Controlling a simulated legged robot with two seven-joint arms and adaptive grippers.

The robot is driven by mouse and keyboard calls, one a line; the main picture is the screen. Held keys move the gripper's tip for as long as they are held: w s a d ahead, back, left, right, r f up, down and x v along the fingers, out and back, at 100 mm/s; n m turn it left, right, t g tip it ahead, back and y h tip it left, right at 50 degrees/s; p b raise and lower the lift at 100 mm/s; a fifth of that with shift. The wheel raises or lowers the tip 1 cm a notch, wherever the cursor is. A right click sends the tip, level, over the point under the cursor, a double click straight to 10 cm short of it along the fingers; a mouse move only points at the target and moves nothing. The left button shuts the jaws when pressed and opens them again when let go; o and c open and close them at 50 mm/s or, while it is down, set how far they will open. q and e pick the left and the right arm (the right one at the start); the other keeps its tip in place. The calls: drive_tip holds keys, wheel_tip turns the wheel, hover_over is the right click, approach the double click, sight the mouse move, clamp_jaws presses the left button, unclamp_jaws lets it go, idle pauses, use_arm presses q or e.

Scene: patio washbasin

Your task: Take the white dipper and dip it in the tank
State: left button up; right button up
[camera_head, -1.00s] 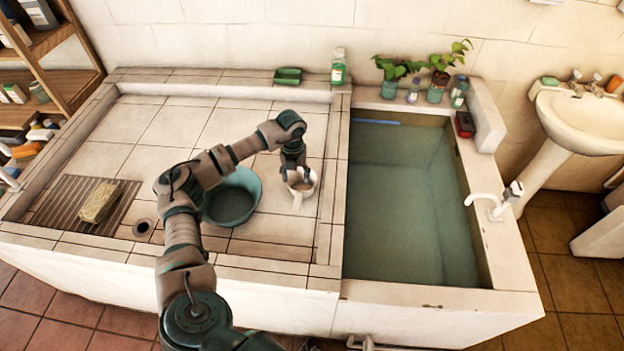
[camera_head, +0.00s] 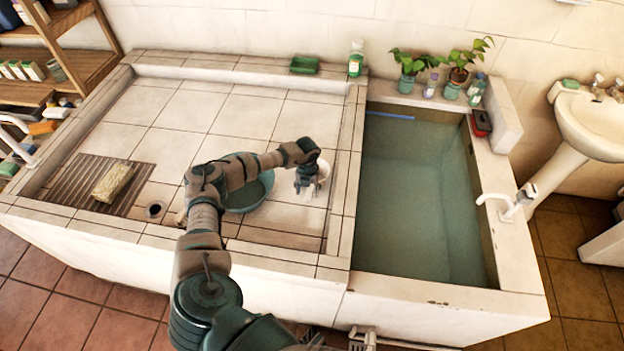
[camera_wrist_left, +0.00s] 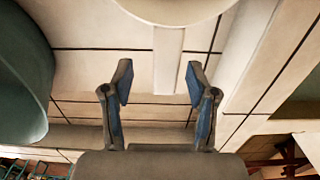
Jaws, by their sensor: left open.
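The white dipper (camera_head: 324,170) stands on the tiled counter between the teal basin and the tank, partly hidden by my left gripper (camera_head: 305,187). In the left wrist view, part of its white cup (camera_wrist_left: 176,10) shows at the top, and its handle (camera_wrist_left: 168,62) points down toward me. My left gripper (camera_wrist_left: 158,82) is open there, with the handle's end between its fingertips and a gap on both sides. The tank (camera_head: 440,308) lies right of the dipper, filled with greenish water. My right gripper is not in view.
The teal basin (camera_head: 250,195) sits close left of the dipper and also shows in the left wrist view (camera_wrist_left: 22,85). A raised tiled ledge (camera_head: 343,220) separates the counter from the tank. A white tap (camera_head: 510,205) stands on the tank's right rim.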

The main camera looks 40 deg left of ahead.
use_arm(q)
drive_tip(key=shift+f, duration=0.85)
drive_tip(key=shift+w+f, duration=0.1)
drive_tip(key=shift+f, duration=0.25)
drive_tip(key=shift+d, duration=0.2)
drive_tip(key=shift+d+r, duration=0.15)
drive_tip(key=shift+d, duration=0.2)
clamp_jaws()
drive_tip(key=shift+a, duration=0.35)
wheel_tip(320, 180, up, 9)
drive_tip(key=shift+d+r, duration=0.1)
drive_tip(key=shift+r, duration=0.3)
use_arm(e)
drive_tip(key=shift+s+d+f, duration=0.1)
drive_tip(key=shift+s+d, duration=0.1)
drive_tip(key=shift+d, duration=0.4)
